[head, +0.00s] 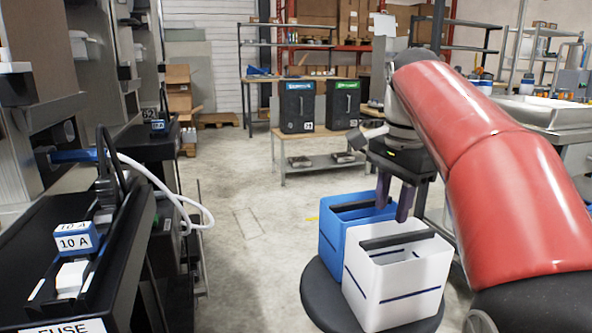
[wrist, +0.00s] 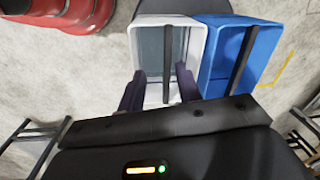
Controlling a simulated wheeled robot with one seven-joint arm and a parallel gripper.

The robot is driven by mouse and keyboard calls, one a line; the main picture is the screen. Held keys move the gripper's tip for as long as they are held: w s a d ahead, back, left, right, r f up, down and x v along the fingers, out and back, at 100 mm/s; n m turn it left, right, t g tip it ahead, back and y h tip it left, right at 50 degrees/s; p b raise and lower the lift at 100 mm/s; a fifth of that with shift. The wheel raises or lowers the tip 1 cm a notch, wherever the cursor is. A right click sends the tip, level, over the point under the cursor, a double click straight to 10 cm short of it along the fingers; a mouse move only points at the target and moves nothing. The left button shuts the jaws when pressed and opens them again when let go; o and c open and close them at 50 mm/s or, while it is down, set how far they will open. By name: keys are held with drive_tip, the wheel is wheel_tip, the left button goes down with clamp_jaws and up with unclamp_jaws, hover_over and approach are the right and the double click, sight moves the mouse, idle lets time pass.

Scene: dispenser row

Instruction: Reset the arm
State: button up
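My gripper (head: 394,203) is at the end of my red arm, pointing down above two open-topped bins. Its two dark fingers are apart with nothing between them; the wrist view shows my gripper (wrist: 160,90) open over the white bin's near side. The white bin (head: 392,290) and the blue bin (head: 335,238) stand side by side on a round dark stand (head: 318,300). The white bin (wrist: 141,50) and blue bin (wrist: 262,62) each have a dark bar across the top. I see no object held. Contact with the bins cannot be told.
At left is a dark dispenser counter (head: 120,270) with a blue-and-white box marked 10 A (head: 76,240) and a white cable (head: 165,190). Two black bins (head: 297,105) stand on a table behind. A steel sink table (head: 545,112) is at right. The middle floor (head: 240,220) is clear.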

drive_tip(key=s+a+f+n+t, duration=0.1)
drive_tip(key=s+f+n+t, duration=0.3)
drive_tip(key=s+f+n, duration=0.8)
drive_tip(key=s+f, duration=0.7)
drive_tip(key=shift+s+f+t+p, duration=0.2)
drive_tip(key=shift+s+t+p, duration=0.1)
drive_tip(key=shift+t, duration=0.1)
